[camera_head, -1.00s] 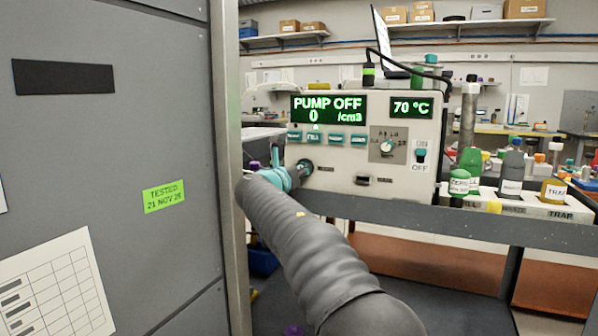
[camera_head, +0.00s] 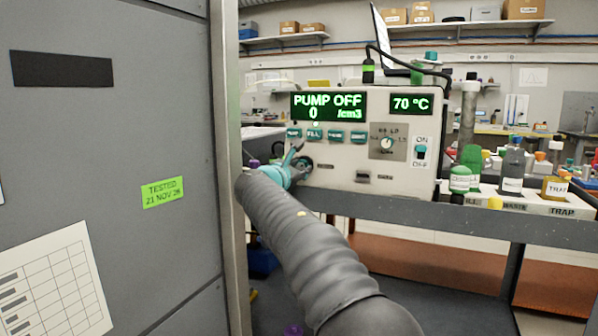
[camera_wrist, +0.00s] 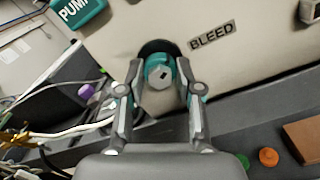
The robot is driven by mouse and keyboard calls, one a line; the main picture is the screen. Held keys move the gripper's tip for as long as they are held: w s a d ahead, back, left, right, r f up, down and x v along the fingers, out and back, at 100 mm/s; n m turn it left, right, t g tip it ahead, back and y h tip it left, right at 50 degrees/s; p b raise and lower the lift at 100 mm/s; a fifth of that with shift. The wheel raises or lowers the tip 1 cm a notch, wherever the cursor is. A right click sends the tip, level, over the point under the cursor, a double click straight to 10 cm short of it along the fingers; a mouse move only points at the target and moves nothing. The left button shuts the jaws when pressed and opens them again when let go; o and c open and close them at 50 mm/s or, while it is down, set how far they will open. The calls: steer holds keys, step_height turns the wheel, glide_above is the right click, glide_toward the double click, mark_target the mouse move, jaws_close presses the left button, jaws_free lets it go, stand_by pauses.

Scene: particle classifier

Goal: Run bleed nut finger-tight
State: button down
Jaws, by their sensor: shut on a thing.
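The bleed nut (camera_wrist: 158,73), a teal round part with a pale centre, sits at the dark port beside the BLEED label (camera_wrist: 211,34) in the wrist view. My gripper (camera_wrist: 160,84) has one finger on each side of it and is shut on it. In the head view my gripper (camera_head: 293,168) is at the lower left of the classifier's front panel (camera_head: 340,172), where it hides most of the nut. The display (camera_head: 328,107) reads PUMP OFF, 0 /cm3. How far the nut is threaded on cannot be told.
A grey cabinet (camera_head: 110,130) stands close along the left of my arm. The classifier stands on a grey cart (camera_head: 400,213). Bottles, one of them green-capped (camera_head: 460,180), stand in a labelled rack to its right. A purple item and cables lie left of the gripper in the wrist view.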

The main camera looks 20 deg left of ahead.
steer(key=m, duration=0.2)
steer(key=m+b, duration=0.1)
steer(key=m, duration=0.1)
steer(key=m+b, duration=0.1)
steer(key=m, duration=0.1)
steer(key=shift+f+m, duration=0.25)
steer(key=shift+m, duration=0.05)
steer(key=m+b, duration=0.2)
steer(key=m, duration=0.4)
steer(key=m+b, duration=0.2)
steer(key=m, duration=0.3)
steer(key=shift+m, duration=0.4)
steer(key=m, duration=0.5)
steer(key=shift+a+r+m+b, duration=0.1)
steer(key=shift+m+b, duration=0.2)
steer(key=shift+m, duration=0.1)
steer(key=c, duration=0.8)
jaws_free()
steer(key=shift+s+a, duration=0.1)
steer(key=shift+o, duration=0.2)
steer(key=shift+r, duration=0.1)
steer(key=shift+d, duration=0.2)
